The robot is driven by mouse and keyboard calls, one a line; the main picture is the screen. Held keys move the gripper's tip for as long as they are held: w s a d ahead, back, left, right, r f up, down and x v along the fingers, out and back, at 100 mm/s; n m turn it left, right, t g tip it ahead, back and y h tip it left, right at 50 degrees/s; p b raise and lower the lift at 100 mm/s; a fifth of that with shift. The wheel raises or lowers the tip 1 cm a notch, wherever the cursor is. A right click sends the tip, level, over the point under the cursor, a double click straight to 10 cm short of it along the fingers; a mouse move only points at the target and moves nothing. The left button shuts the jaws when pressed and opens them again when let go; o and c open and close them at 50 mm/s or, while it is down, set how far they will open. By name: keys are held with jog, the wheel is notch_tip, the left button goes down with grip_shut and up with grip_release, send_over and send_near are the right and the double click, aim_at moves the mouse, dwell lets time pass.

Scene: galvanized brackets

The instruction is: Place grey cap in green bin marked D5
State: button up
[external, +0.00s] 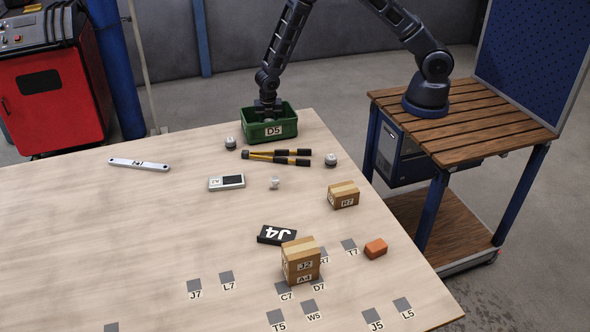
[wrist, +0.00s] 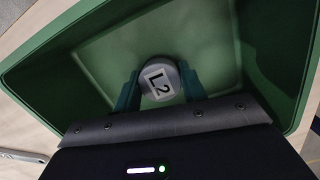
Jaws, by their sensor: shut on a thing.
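The green bin (external: 270,131) marked D5 stands at the table's far edge in the external view. In the wrist view its walls (wrist: 45,75) surround the view of its floor. My gripper (external: 266,108) reaches down into the bin from above. In the external view the bin's front wall hides the cap and fingertips.
Two other grey caps stand near the bin, one left (external: 231,142) and one right (external: 331,160). The table's left side is mostly clear.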

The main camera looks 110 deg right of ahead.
jog(key=o, duration=1)
jog(key=s+a+r+m, duration=0.2)
jog(key=a+r, duration=0.2)
jog(key=r, duration=0.9)
jog(key=s+a+r+m, duration=0.2)
jog(key=s+a+r, duration=0.1)
jog(key=r, duration=1.1)
jog(key=s+a+r+m+t, duration=0.1)
jog(key=s+a+r+m, duration=0.15)
jog(key=s+r, duration=0.3)
jog(key=s+a+r+m+t, duration=0.1)
jog(key=s+a+r, duration=0.3)
jog(key=r, duration=0.2)
jog(key=shift+s+a+r+m+t+y, duration=0.35)
jog(key=shift+s+a+r+m, duration=1.1)
jog(key=shift+s, duration=2.4)
jog(key=shift+s+a+r+m+t+y, duration=0.1)
jog(key=shift+s+a+r+m+t, duration=0.95)
jog(key=shift+s, duration=2.8)
jog(key=shift+s+a+r+m+y, duration=0.25)
jog(key=shift+s+a+r+m, duration=1.6)
jog(key=shift+s, duration=2)
